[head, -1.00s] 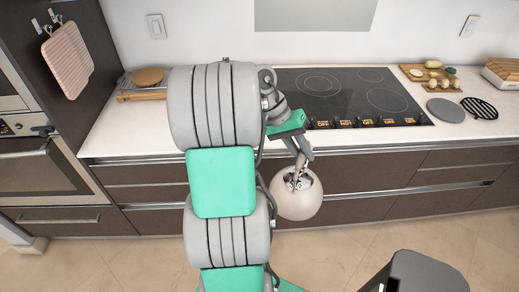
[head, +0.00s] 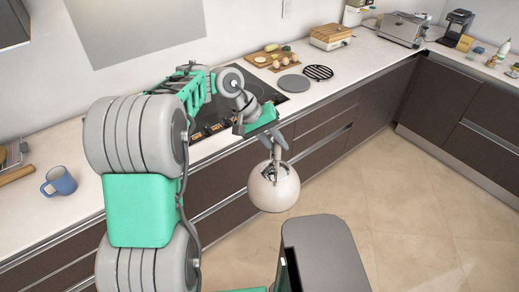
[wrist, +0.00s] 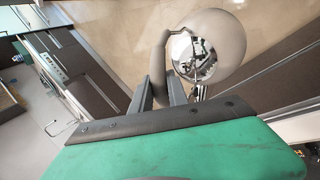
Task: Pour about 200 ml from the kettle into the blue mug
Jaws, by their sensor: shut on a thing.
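The kettle (head: 273,190) is cream-coloured and round. It hangs from my gripper (head: 273,150) in front of the counter, over the floor. In the wrist view the kettle (wrist: 238,40) sits beyond the fingertips of my gripper (wrist: 160,85), which are closed around its dark handle (wrist: 157,58). Its shiny top faces the wrist camera. The inside of the kettle cannot be seen.
The cooktop (head: 245,92) is partly behind my arm. A grey disc (head: 289,83), a black trivet (head: 317,72) and a cutting board with food (head: 264,60) lie beyond it. A wooden board (head: 14,174) is left of the mug. The tiled floor (head: 400,190) at right is clear.

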